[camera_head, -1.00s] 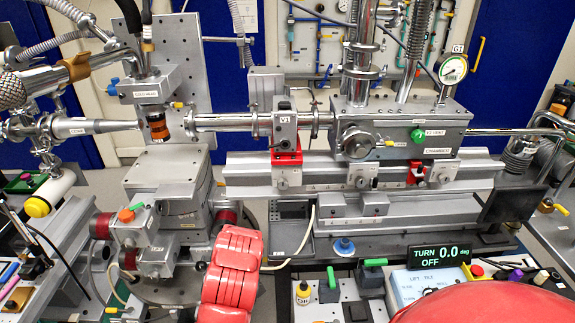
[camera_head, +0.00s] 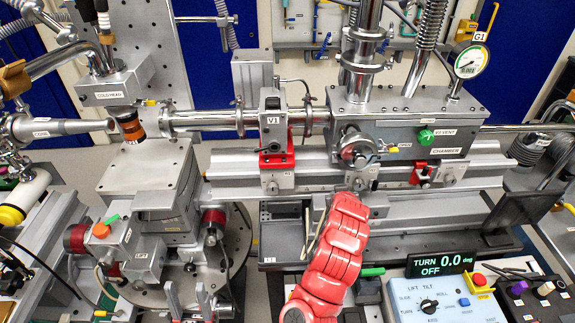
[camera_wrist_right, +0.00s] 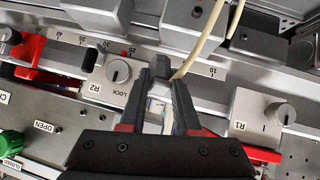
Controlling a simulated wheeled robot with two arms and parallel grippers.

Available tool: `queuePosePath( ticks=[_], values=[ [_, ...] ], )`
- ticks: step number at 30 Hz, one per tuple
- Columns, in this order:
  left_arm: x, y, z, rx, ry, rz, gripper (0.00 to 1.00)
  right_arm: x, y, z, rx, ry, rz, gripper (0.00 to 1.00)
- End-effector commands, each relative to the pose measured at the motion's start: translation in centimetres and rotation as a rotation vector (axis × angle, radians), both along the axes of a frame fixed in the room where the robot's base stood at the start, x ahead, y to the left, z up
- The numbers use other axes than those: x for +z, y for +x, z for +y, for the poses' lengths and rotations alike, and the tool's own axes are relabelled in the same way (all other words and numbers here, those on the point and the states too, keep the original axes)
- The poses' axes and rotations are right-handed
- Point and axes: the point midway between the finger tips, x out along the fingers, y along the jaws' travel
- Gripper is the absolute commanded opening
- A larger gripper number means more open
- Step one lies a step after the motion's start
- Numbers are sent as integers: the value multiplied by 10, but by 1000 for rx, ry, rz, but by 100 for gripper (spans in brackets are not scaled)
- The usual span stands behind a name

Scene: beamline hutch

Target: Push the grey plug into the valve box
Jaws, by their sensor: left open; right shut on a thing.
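The grey plug (camera_wrist_right: 160,66) is a small dark grey block at the tips of my right gripper (camera_wrist_right: 164,78). Its fingers are shut on it, and a beige cable (camera_wrist_right: 206,45) runs off beside it. In the head view my red right arm hides this gripper and the plug. The grey box labelled V1 (camera_head: 273,116), apparently the valve box, stands on a red foot on the rail. The plug is apart from it, in front of the rail. My left gripper (camera_head: 188,294) shows at the lower edge, open and empty, its fingers pointing up.
The chamber (camera_head: 400,135) stands right of V1, with its gauge (camera_head: 470,62) above. The lift stage (camera_head: 150,185) is at left. A blue-white control box (camera_head: 432,300) and the turn display (camera_head: 440,263) are at lower right.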

Motion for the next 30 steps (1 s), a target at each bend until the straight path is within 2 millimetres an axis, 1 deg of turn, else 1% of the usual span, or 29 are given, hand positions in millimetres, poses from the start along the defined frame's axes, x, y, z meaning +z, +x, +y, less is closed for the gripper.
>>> queuePosePath(
  ticks=[1, 4, 8, 12, 14, 18, 21, 24, 26, 30],
  values=[
    [13, 0, 0, 0, 0, 1, 50, 11, 5, 14, 17, -31, -67, 0],
    [23, 0, 0, 0, 0, 1, 50, 32, 17, 37, 43, -97, -245, 0],
    [37, 0, 0, 0, 0, 1, 50, 57, 20, 72, 90, -163, -464, 0],
    [50, 0, 0, 0, 0, 0, 50, 78, 11, 107, 150, -200, -659, 0],
    [56, 0, 0, 0, 0, 0, 50, 87, 4, 121, 179, -210, -733, 0],
    [69, 0, 0, 0, 0, 0, 50, 105, -21, 154, 261, -211, -890, 0],
    [75, 0, 0, 0, 0, 1, 50, 114, -39, 169, 306, -202, -966, 0],
    [76, 0, 0, 0, 0, 1, 50, 118, -48, 175, 327, -192, -1004, 0],
    [75, 0, 0, 0, 0, 1, 50, 118, -48, 176, 331, -191, -1013, 0],
    [71, 0, 0, 0, 0, 1, 50, 117, -39, 175, 329, -192, -1015, 0]
  ],
)
